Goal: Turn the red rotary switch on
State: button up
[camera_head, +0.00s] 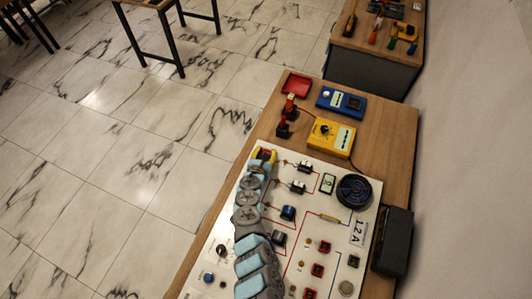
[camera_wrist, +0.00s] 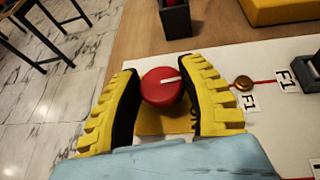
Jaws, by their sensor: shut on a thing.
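In the head view my gripper (camera_head: 264,154) is at the upper left corner of the white panel (camera_head: 335,252), and my arm and fingers hide most of the knob.
The panel carries blue and black knobs, red switches, a small display (camera_head: 328,183) and a round black speaker-like part (camera_head: 354,191). Beyond it on the wooden bench lie a yellow meter (camera_head: 331,136), a blue meter (camera_head: 341,104), a red tray (camera_head: 296,85) and red-and-black parts.

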jog(key=shift+a+f+m+g+h+b, duration=0.15)
jog(key=shift+m+g+h+b, duration=0.5)
jog(key=shift+m+h, duration=0.55)
jog(key=m+g+h+b, duration=0.1)
jog(key=m+h+b, duration=0.1)
jog(key=shift+f+g+b, duration=0.15)
jog(key=shift+g+b, duration=0.1)
jog(key=shift+b, duration=0.1)
jog(key=m+g+h+b, duration=0.3)
jog(key=b, duration=0.3)
jog(key=shift+m, duration=0.4)
jog(key=m+g+b, duration=0.1)
jog(key=b, duration=0.2)
jog(key=shift+h+b, duration=0.3)
jog(key=shift+h, duration=0.1)
jog(key=shift+m+g+b, duration=0.3)
jog(key=shift+b, duration=0.05)
jog(key=shift+m+g+h+b, duration=0.3)
jog(key=shift+m+g+b, duration=0.1)
jog(key=shift+b, duration=0.55)
jog(key=o, duration=1.1)
jog(key=shift+r, duration=0.2)
jog(key=shift+o, duration=0.2)
